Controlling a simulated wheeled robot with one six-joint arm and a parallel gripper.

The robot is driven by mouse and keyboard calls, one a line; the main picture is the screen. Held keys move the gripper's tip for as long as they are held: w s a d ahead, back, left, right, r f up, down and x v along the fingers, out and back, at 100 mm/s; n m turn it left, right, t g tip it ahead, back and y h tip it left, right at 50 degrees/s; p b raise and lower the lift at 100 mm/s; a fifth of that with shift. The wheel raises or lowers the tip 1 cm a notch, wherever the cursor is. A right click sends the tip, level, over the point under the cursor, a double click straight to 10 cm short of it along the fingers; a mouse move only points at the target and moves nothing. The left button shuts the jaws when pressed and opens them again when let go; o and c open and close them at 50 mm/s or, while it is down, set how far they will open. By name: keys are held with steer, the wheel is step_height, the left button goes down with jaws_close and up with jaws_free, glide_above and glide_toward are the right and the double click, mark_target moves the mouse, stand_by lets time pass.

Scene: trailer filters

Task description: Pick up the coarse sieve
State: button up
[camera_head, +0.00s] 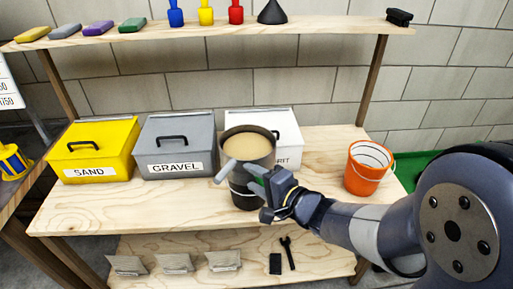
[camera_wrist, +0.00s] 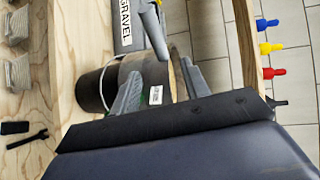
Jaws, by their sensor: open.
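A dark round sieve (camera_head: 247,146) with a pale sandy fill or mesh inside sits on top of a dark bucket (camera_head: 241,199) on the bench. I cannot tell whether it is the coarse one. In the wrist view the sieve (camera_wrist: 143,66) has a small white label that is too small to read, and the bucket (camera_wrist: 88,88) has a pale wire handle. My gripper (camera_head: 240,174) is open at the near side of the sieve. In the wrist view its two fingers (camera_wrist: 160,72) are on either side of the sieve wall, with no clear grip on it.
Left of the bucket stand the yellow SAND box (camera_head: 95,152) and the grey GRAVEL box (camera_head: 177,147). A white box (camera_head: 285,125) is close behind it. An orange bucket (camera_head: 366,172) stands at right. The upper shelf (camera_head: 160,35) holds sponges, bottles and a funnel.

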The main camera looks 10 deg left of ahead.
mark_target(233, 166)
steer(key=x, duration=0.9)
steer(key=shift+w+a+b, duration=0.25)
steer(key=shift+a+b, duration=0.05)
steer(key=shift+r, duration=0.1)
jaws_close()
